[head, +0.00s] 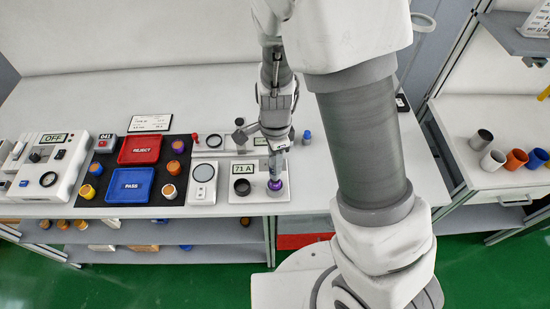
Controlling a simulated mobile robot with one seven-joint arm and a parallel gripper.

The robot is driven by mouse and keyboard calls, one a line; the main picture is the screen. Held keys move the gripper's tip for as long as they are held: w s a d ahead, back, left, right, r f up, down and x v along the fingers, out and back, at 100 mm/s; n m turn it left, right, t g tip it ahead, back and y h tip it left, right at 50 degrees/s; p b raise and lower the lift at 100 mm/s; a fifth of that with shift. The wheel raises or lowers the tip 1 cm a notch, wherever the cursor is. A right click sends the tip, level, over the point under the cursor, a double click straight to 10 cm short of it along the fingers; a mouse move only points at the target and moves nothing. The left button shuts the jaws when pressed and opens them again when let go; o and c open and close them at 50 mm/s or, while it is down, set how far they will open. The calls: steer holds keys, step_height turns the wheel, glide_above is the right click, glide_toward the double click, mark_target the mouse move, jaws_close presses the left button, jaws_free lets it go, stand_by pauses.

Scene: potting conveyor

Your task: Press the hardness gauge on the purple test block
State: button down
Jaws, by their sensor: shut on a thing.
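My gripper (277,145) points down over the right end of the white station (258,197) on the bench. It is shut on the hardness gauge (275,167), a slim grey upright tool. The purple test block (275,185) sits on the station directly below the gauge. The gauge's lower end meets the top of the purple block in this view; I cannot tell if it presses on it. A sign reading "71 A" (244,168) stands just left of it, behind a dark ring (242,187).
Left are a round-faced white unit (203,184), a red REJECT tray (139,150) and a blue PASS tray (130,184) on a black mat, with several orange-topped pieces. A small blue-capped item (306,137) stands behind right. The bench right of the station is mostly clear.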

steer(key=shift+f, duration=0.4)
stand_by(1.5)
steer(key=shift+r, duration=0.1)
steer(key=shift+r+p, duration=2.75)
steer(key=shift+r, duration=0.3)
steer(key=shift+w+f, duration=0.15)
